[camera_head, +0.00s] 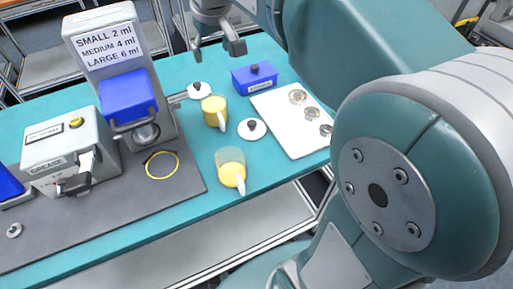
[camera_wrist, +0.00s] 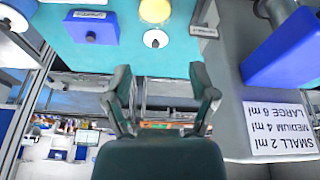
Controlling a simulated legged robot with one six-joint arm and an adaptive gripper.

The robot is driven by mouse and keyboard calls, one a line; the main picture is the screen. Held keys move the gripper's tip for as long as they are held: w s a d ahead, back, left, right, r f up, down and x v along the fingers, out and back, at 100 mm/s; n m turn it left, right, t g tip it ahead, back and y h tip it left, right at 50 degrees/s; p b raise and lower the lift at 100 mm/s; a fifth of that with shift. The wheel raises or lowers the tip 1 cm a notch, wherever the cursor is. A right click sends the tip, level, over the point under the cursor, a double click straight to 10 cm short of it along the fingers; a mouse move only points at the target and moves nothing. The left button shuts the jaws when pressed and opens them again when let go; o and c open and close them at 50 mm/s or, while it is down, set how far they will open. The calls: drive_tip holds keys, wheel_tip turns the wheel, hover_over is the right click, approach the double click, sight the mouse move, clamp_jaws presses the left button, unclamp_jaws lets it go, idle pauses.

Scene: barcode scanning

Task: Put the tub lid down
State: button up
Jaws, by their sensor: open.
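A round white lid with a dark knob (camera_head: 201,91) lies on the teal table beside the grey dispenser. It also shows in the wrist view (camera_wrist: 150,43). A second similar lid (camera_head: 252,129) lies nearer the white tray. A yellow-filled tub (camera_head: 212,109) stands close to the first lid; its round yellow top shows in the wrist view (camera_wrist: 155,11). A clear tub with yellow contents (camera_head: 230,172) stands further forward. My gripper (camera_head: 218,54) is open and empty at the table's back edge, above and apart from the first lid; its spread fingers show in the wrist view (camera_wrist: 163,85).
The tall dispenser (camera_head: 103,36) and grease machine (camera_head: 60,150) fill the left. A yellow ring (camera_head: 162,178) lies on the dark mat.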

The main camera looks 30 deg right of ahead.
drive_tip(key=s+f+m+t, duration=0.1)
drive_tip(key=s+f, duration=0.4)
drive_tip(key=s, duration=0.4)
drive_tip(key=s+f+t, duration=0.1)
drive_tip(key=s+f, duration=0.4)
drive_tip(key=s, duration=0.5)
drive_tip(key=shift+s+m, duration=0.3)
drive_tip(key=shift+m, duration=0.1)
